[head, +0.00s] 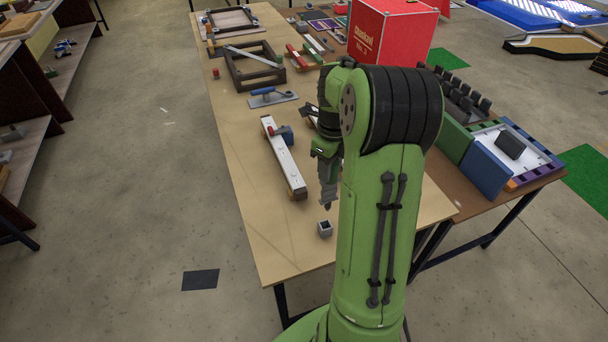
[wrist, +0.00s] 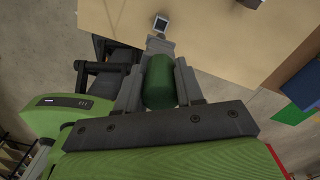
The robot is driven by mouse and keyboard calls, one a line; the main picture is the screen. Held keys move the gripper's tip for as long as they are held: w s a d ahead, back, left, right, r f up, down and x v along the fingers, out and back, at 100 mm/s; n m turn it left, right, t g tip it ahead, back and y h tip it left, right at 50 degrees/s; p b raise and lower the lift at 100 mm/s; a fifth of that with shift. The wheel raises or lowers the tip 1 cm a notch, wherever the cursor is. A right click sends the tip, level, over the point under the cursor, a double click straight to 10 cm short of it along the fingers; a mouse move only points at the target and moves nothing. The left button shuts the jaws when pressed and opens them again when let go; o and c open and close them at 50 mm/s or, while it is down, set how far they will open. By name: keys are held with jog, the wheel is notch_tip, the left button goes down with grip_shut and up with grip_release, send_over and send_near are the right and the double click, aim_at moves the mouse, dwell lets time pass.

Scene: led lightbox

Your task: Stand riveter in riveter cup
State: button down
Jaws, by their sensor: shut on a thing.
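My gripper (head: 328,193) points down over the near part of the wooden table. In the wrist view my gripper (wrist: 160,75) is shut on a dark green rounded cylinder, which I take to be the riveter (wrist: 160,82). The riveter's lower end is hard to make out in the head view. The riveter cup (head: 325,229) is a small grey square holder with a dark opening, standing on the table. In the head view it lies below my gripper, apart from it. It also shows in the wrist view (wrist: 160,22), beyond the fingertips.
A blue-handled trowel (head: 271,96) and a dark wooden frame (head: 255,66) lie farther back. The table (head: 285,245) is clear around the cup. A red box (head: 390,32) stands behind.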

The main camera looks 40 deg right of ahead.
aim_at(327, 197)
jog(key=shift+d+r, duration=0.1)
jog(key=shift+d, duration=0.05)
jog(key=shift+w+f, duration=0.1)
jog(key=shift+f, duration=0.15)
notch_tip(327, 197, down, 7)
jog(key=b, duration=0.5)
jog(key=shift+r+b, duration=0.2)
jog(key=shift+b, duration=0.15)
jog(key=shift+f+b, duration=1.95)
jog(key=shift+f, duration=0.6)
dwell(0.4)
jog(key=c, duration=0.6)
grip_release()
jog(key=shift+c, duration=0.2)
